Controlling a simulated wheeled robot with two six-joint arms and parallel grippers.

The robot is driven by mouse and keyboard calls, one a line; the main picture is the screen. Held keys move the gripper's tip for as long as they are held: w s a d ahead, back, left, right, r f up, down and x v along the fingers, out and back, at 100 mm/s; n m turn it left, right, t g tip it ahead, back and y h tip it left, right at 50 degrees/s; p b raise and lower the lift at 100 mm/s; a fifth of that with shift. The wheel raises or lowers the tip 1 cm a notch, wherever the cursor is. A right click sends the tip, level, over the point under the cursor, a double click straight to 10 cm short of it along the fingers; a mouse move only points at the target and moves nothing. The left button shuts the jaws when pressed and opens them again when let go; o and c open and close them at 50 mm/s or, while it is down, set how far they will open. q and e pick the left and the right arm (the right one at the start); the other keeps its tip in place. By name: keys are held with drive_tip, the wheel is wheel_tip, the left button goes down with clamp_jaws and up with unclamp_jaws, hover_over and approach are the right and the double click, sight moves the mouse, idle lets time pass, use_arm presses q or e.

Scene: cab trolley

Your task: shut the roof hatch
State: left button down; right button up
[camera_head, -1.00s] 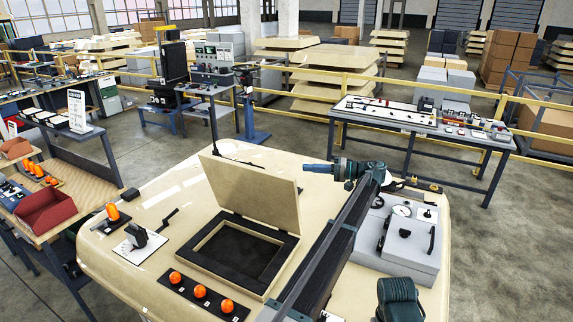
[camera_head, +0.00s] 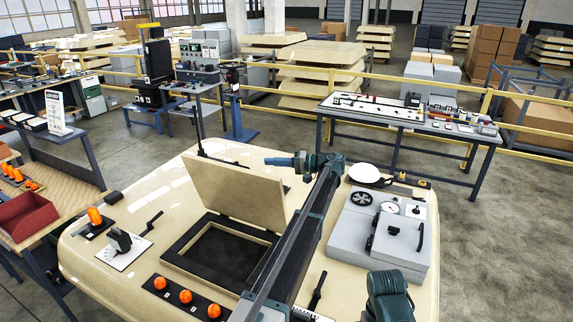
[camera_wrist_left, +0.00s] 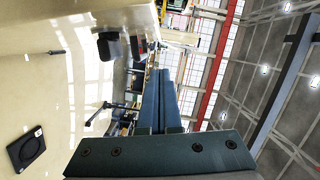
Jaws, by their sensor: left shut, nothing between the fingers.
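The roof hatch is open on the cream cab roof (camera_head: 115,255). Its cream lid (camera_head: 232,190) stands tilted up from the far side of the black-rimmed opening (camera_head: 180,250). My left gripper (camera_head: 268,161) is shut and empty, pointing left just beyond the lid's upper edge near its right corner. I cannot tell whether it touches the lid. In the left wrist view its shut fingers (camera_wrist_left: 160,100) show along the middle, and I cannot make out the lid there. My left arm crosses the right part of the opening's rim. My right gripper is not in view.
A grey unit with dials (camera_head: 385,232) stands on the roof at the right. A white dome (camera_head: 364,173) sits right of my gripper. A workbench (camera_head: 410,122) stands beyond the roof.

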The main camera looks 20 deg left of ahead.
use_arm(q)
drive_tip(key=shift+s+a+f+b, duration=0.15)
drive_tip(key=shift+s+f, duration=0.05)
drive_tip(key=shift+s, duration=0.45)
drive_tip(key=shift+s+a+f+b, duration=0.1)
drive_tip(key=shift+s+f+b, duration=0.05)
drive_tip(key=shift+s, duration=0.55)
drive_tip(key=shift+s+a+f+b, duration=0.15)
drive_tip(key=shift+s+f, duration=0.05)
drive_tip(key=shift+s, duration=0.45)
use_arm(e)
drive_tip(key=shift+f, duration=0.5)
